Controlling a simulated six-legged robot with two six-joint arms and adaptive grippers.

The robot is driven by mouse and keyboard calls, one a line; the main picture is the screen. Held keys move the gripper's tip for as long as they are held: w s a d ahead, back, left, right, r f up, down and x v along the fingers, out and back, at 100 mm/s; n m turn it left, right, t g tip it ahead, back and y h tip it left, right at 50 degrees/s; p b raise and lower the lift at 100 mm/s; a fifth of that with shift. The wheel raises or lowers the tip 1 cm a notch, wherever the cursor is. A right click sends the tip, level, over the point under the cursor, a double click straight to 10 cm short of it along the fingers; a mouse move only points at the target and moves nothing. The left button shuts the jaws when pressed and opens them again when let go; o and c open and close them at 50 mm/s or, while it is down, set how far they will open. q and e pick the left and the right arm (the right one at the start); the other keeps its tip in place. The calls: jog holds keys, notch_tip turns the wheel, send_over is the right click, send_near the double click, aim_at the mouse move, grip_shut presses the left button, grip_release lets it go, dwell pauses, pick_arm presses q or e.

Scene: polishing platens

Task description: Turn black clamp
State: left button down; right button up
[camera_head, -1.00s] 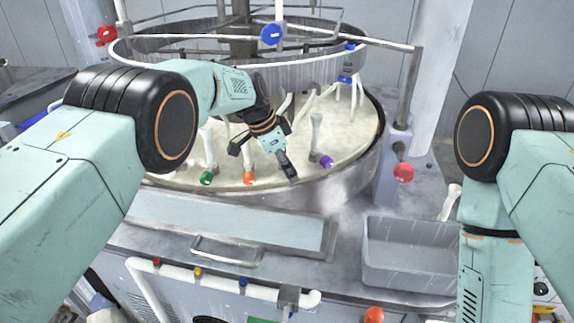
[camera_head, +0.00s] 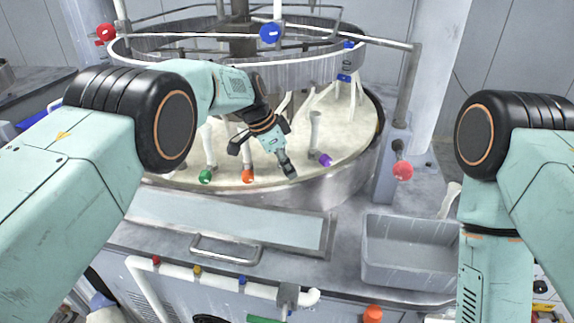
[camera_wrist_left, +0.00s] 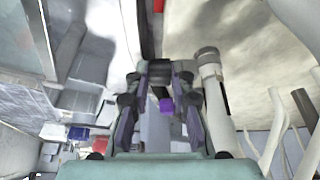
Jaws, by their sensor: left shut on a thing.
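My left gripper (camera_head: 286,165) reaches in from the left over the cream platen (camera_head: 345,140), between the orange-ended leg and the purple-ended leg. Its dark fingers are shut at the tip. The black clamp is mostly hidden by the fingers; a dark piece (camera_wrist_left: 160,90) shows between them in the left wrist view, with the gripper (camera_wrist_left: 164,75) closed around it. I cannot tell the clamp's exact angle. My right gripper is out of view; only my right arm shows at the right edge.
Beside the gripper stand a green end (camera_head: 206,176), an orange end (camera_head: 248,176) and a purple end (camera_head: 325,160). A grey bin (camera_head: 405,275) is at lower right.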

pick_arm(q)
jog(key=shift+a+h, duration=0.2)
jog(key=shift+h, duration=0.2)
jog(key=shift+t+h+b, duration=0.3)
jog(key=shift+t+b, duration=0.1)
jog(key=shift+b, duration=0.05)
jog(key=h+b, duration=0.1)
jog(key=b, duration=0.2)
jog(key=h+b, duration=0.1)
jog(key=b, duration=0.2)
jog(key=t+h+b, duration=0.1)
jog(key=b, duration=0.1)
jog(key=shift+s+a+f+b, duration=0.1)
jog(key=shift+a+f+b, duration=0.15)
jog(key=shift+f+b, duration=0.15)
jog(key=shift+r+h+b, duration=0.15)
jog(key=shift+h+b, duration=0.25)
jog(key=shift+b, duration=0.35)
jog(key=c, duration=1.6)
grip_release()
jog(key=o, duration=0.4)
jog(key=shift+s+a, duration=0.1)
jog(key=shift+a, duration=0.05)
jog(key=shift+o, duration=0.2)
